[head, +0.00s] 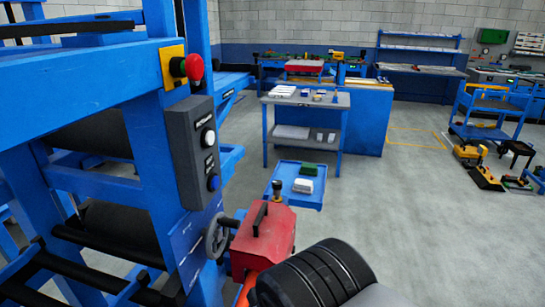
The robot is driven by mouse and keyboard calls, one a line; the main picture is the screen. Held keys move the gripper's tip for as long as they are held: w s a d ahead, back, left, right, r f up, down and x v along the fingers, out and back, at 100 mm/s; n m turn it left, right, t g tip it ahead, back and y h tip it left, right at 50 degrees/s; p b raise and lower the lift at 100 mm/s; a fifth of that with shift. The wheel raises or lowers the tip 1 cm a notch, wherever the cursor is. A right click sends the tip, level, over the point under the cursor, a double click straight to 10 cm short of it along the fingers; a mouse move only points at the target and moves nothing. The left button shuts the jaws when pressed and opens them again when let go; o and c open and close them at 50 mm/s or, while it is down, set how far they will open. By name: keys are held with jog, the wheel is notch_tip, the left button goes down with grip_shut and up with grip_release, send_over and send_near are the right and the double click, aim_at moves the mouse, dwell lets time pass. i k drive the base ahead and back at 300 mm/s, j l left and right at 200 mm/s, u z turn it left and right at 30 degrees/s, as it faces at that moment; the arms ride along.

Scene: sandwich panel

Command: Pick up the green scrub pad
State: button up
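A small green block (308,169), which looks like the green scrub pad, lies at the back of a low blue tray or cart top (283,195) on the floor ahead. A white block (302,185) lies just in front of it on the same surface. The pad is small and far off in this view, and nothing covers it. A black ribbed part at the bottom edge appears to be part of my arm. My gripper's fingers are not in view.
A blue machine frame (90,60) with a red stop button (187,67) fills the left. A red box with a handle (265,235) stands nearby. A workbench (305,98) stands behind the tray. Open grey floor (420,215) lies to the right, with a blue cart (490,130) beyond.

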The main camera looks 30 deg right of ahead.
aim_at(305, 169)
jog(key=z, duration=1.2)
jog(key=u, duration=2.2)
jog(key=z, duration=2.2)
jog(key=i+l+u, duration=0.1)
jog(key=i+l, duration=0.35)
jog(key=i, duration=0.25)
jog(key=i+l+u, duration=0.1)
jog(key=i+l, duration=0.4)
jog(key=i, duration=0.2)
jog(key=i+l+u, duration=0.1)
jog(key=i+l, duration=0.45)
jog(key=i, duration=0.1)
